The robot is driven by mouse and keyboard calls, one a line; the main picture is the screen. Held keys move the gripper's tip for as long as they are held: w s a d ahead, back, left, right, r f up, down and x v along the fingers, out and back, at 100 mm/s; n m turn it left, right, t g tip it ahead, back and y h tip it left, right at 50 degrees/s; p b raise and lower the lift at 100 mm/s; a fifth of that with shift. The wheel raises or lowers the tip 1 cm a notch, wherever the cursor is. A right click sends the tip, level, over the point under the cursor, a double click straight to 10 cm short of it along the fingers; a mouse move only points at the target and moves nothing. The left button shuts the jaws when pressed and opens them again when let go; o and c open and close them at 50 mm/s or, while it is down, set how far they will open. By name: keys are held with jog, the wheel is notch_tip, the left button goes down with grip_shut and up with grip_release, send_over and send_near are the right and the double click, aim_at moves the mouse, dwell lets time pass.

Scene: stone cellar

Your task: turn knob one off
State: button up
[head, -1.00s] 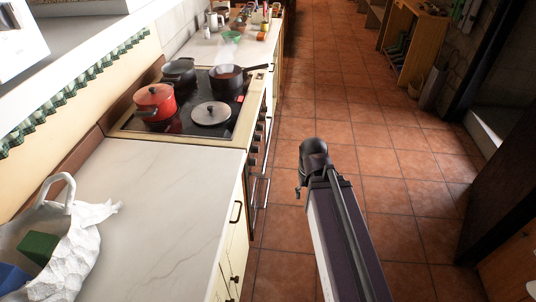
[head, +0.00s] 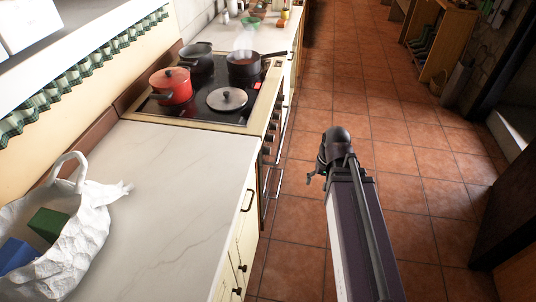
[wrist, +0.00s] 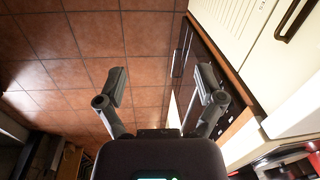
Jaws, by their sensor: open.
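The stove (head: 190,112) is set into the counter, with a row of dark knobs (head: 271,128) along its front edge. The knobs are small and seen at a steep angle, so I cannot tell which is knob one or how it is turned. My gripper (head: 314,172) is over the floor to the right of the stove front, apart from the knobs. In the wrist view my gripper (wrist: 161,82) is open, with nothing between its fingers and floor tiles below.
A red pot (head: 171,88), a dark pan (head: 243,64) and a lid (head: 227,98) are on the stove. Oven handles stick out below the knobs. A white bag (head: 88,228) with boxes sits on the near counter (head: 165,180). The tiled floor (head: 410,150) is clear to the right.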

jog(key=w+a+f+m+y+b, duration=0.3)
jog(key=w+a+f+y+b, duration=0.1)
jog(key=w+f+b, duration=0.35)
jog(key=m+t+y+b, duration=0.3)
jog(key=m+y+b, duration=0.8)
jog(key=b, duration=1.4)
send_near(270, 150)
jog(key=d+f+y, duration=0.1)
jog(key=d+f, duration=0.2)
jog(key=d, duration=0.1)
jog(key=shift+a+r+n, duration=0.1)
jog(key=shift+r+n, duration=0.2)
jog(key=shift+n, duration=0.1)
jog(key=shift+a, duration=0.15)
jog(key=w+a, duration=0.1)
jog(key=a, duration=0.8)
jog(key=w+a, duration=0.1)
jog(key=a, duration=0.3)
jog(key=shift+w+a, duration=0.15)
jog(key=shift+w, duration=0.2)
jog(key=c, duration=1.2)
